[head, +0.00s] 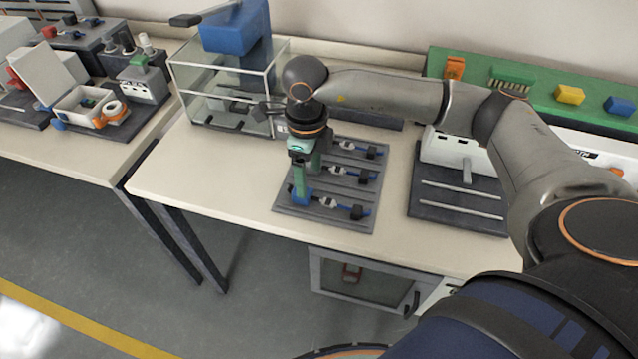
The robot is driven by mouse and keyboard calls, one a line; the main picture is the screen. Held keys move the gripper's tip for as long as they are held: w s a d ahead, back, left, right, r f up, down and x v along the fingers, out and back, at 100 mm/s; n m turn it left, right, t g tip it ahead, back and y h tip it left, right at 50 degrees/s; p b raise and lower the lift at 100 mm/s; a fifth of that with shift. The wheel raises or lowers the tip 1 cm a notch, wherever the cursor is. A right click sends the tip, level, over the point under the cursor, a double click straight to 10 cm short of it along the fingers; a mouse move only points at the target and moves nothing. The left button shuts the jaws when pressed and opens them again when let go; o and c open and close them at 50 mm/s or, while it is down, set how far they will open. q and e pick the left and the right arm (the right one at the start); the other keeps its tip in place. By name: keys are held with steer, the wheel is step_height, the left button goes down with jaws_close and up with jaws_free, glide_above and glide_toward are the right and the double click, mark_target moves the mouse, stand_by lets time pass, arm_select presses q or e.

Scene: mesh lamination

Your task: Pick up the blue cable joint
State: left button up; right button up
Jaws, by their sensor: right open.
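A dark grey board (330,219) on the middle table carries three rows of cable pieces with blue, pale and black parts. A blue block-like piece (301,196), which looks like the blue cable joint, sits at the left end of the front row. My right gripper (306,181) points down over the board's left side with its green fingers open. One fingertip is at or just above the blue piece and hides part of it. I cannot tell whether they touch. The left ends of the rear rows are partly hidden by the gripper. My left gripper is not in view.
A glass-walled box (182,82) with a blue machine (236,32) stands behind left, close to my right wrist. A second dark board (436,203) with a white device lies to the right. A green rack (470,68) lines the back. Bare tabletop (195,165) is left of the board.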

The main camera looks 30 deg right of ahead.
mark_target(327, 202)
steer(key=f, duration=0.5)
steer(key=shift+w+f+p, duration=0.15)
steer(key=shift+w+p, duration=0.05)
steer(key=shift+p, duration=0.1)
jaws_close()
stand_by(0.4)
